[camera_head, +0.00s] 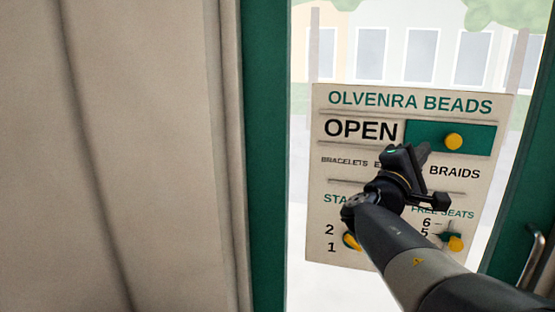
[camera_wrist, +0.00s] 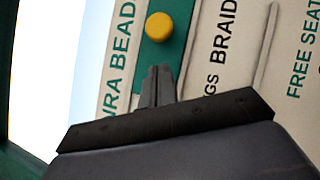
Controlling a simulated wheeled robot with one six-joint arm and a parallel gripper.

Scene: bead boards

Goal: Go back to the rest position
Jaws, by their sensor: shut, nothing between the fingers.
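My gripper (camera_head: 420,152) is shut and empty in front of the bead board (camera_head: 330,180), just below its green sliding panel (camera_head: 425,134). The board reads OLVENRA BEADS and OPEN, and the panel carries a round yellow knob (camera_head: 453,141). In the wrist view my shut fingers (camera_wrist: 158,75) point toward the yellow knob (camera_wrist: 159,27), with a visible gap in the picture. I cannot tell whether they touch the board. Two lower yellow knobs, one at the left (camera_head: 351,241) and one at the right (camera_head: 455,243), are partly visible; my arm hides part of the board's lower middle.
The board hangs at a glass door with a green frame (camera_head: 265,150). A metal handle (camera_head: 531,258) sits at the lower right. A beige panelled wall or curtain (camera_head: 130,150) fills the left. Pale building windows show behind the glass.

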